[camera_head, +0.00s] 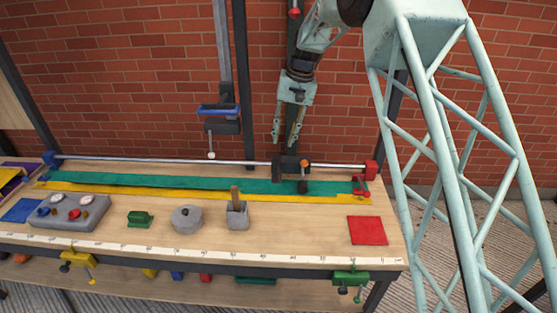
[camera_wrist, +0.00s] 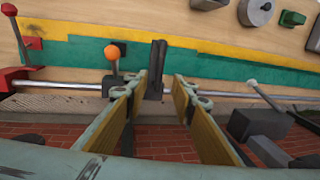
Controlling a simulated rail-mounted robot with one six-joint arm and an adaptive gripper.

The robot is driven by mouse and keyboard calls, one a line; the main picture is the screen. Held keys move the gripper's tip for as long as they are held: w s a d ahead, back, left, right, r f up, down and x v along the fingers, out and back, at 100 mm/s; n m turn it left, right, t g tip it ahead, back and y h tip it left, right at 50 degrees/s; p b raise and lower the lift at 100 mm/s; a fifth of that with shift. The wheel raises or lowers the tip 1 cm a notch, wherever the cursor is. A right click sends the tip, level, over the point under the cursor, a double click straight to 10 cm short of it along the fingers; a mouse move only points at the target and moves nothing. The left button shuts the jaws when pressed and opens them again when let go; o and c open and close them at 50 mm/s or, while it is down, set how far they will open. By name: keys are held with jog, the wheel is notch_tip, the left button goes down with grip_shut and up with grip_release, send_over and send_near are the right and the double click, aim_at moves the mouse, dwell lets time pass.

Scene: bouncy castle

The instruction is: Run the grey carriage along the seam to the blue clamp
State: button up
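The dark grey carriage (camera_head: 284,168) sits on the metal rail (camera_head: 170,162) near its right end, with an orange knob (camera_head: 304,163) on it. In the wrist view its dark upright part (camera_wrist: 156,68) appears between my fingertips, the orange knob (camera_wrist: 112,52) beside it. My gripper (camera_head: 284,143) is open, pointing down, fingertips apparently just above the carriage; no contact is clear. The seam is where the green strip (camera_head: 150,182) meets the yellow strip (camera_head: 150,194). A blue clamp-like block (camera_head: 50,160) is at the rail's far left end.
A blue-and-grey fixture (camera_head: 220,112) with a white-tipped lever hangs above the rail, left of my gripper. A red block (camera_head: 371,169) ends the rail at right.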

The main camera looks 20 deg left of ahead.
aim_at(278, 162)
jog(key=shift+s+a+f+b, duration=0.15)
jog(key=shift+a+f, duration=0.15)
jog(key=shift+f, duration=1.4)
jog(key=shift+s+a+f+b, duration=0.15)
jog(key=shift+a+f, duration=0.2)
jog(key=shift+f, duration=1.3)
jog(key=shift+s+a+f+b, duration=0.15)
jog(key=shift+a+f, duration=0.15)
jog(key=shift+f, duration=1.4)
jog(key=shift+w, duration=0.1)
jog(key=shift+c, duration=0.9)
grip_shut()
